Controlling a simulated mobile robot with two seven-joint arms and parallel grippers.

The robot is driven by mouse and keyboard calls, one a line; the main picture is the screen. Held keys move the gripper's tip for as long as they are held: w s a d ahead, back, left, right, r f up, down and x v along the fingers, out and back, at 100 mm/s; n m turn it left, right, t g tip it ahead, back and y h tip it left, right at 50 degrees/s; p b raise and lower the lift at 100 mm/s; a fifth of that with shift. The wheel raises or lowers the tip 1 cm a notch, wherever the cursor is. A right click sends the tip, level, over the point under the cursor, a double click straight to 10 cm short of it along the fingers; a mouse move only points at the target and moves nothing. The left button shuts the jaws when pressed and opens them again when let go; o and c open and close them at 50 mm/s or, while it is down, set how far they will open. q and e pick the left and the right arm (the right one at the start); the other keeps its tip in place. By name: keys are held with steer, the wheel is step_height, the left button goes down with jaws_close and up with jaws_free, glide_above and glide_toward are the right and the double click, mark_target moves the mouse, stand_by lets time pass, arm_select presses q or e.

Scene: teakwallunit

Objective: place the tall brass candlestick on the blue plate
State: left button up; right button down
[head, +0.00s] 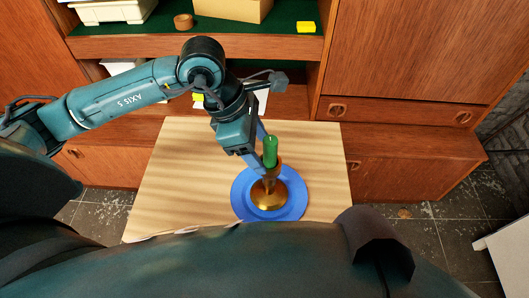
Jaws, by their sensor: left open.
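The brass candlestick (269,194) stands upright on the blue plate (296,203), with a green candle (270,150) in its top. The plate lies on a light wooden table (180,172). My left gripper (266,168) reaches in from the upper left and is open at the candlestick's stem, just below the candle. Whether its fingers touch the stem cannot be told. My right gripper is not in view.
A teak wall unit (408,50) stands behind the table. Its green-lined shelf holds a brown ring (183,21), a cardboard box (232,8), a white crate (112,11) and a yellow block (306,27). The table's left half is clear.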

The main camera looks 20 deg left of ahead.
arm_select(q)
steer(key=w+v, duration=0.1)
steer(key=v, duration=0.7)
steer(key=shift+s+r, duration=0.25)
steer(key=shift+s, duration=0.3)
